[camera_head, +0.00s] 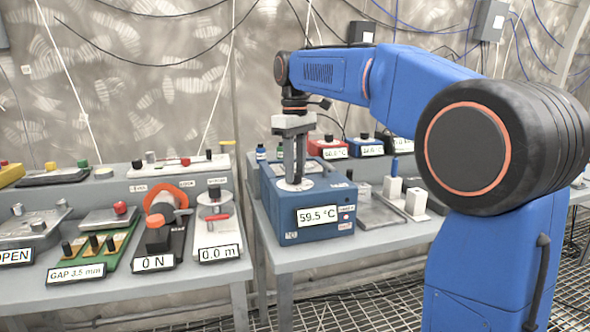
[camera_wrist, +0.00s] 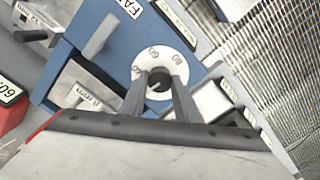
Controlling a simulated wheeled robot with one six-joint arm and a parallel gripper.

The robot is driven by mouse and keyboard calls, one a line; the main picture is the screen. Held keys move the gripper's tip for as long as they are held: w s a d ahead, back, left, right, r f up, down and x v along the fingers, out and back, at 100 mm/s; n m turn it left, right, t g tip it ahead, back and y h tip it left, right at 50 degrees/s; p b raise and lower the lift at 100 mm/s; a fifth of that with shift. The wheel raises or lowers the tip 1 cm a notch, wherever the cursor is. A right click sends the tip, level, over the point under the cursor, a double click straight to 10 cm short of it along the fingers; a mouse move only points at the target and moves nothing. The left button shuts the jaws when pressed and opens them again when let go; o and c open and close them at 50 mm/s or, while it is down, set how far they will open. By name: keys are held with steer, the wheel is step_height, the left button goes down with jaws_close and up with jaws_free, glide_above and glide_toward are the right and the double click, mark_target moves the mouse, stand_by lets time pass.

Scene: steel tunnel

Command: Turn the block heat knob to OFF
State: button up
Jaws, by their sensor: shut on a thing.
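The block heater (camera_head: 283,219) is a blue box on the right-hand bench, with a front display reading 59.5 °C. Its heat knob (camera_wrist: 159,79) is small and dark, at the middle of a round white dial (camera_wrist: 180,58) with printed numbers on its rim. The dial (camera_head: 286,187) also shows on top of the heater in the head view. My gripper (camera_head: 295,181) points straight down at the dial. In the wrist view my gripper (camera_wrist: 158,88) has its two grey fingers on either side of the knob, shut on it. The fingers partly hide the knob, and I see no OFF mark.
A grey lever (camera_wrist: 100,38) and a FAN label (camera_wrist: 130,8) are near the dial. White blocks (camera_head: 415,201) stand on a tray to the right. Red (camera_head: 328,150) and blue (camera_head: 366,149) boxes stand behind. The left bench (camera_head: 195,277) holds several instruments.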

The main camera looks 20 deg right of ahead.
steer(key=shift+n, duration=0.9)
steer(key=o, duration=1)
steer(key=shift+o, duration=0.2)
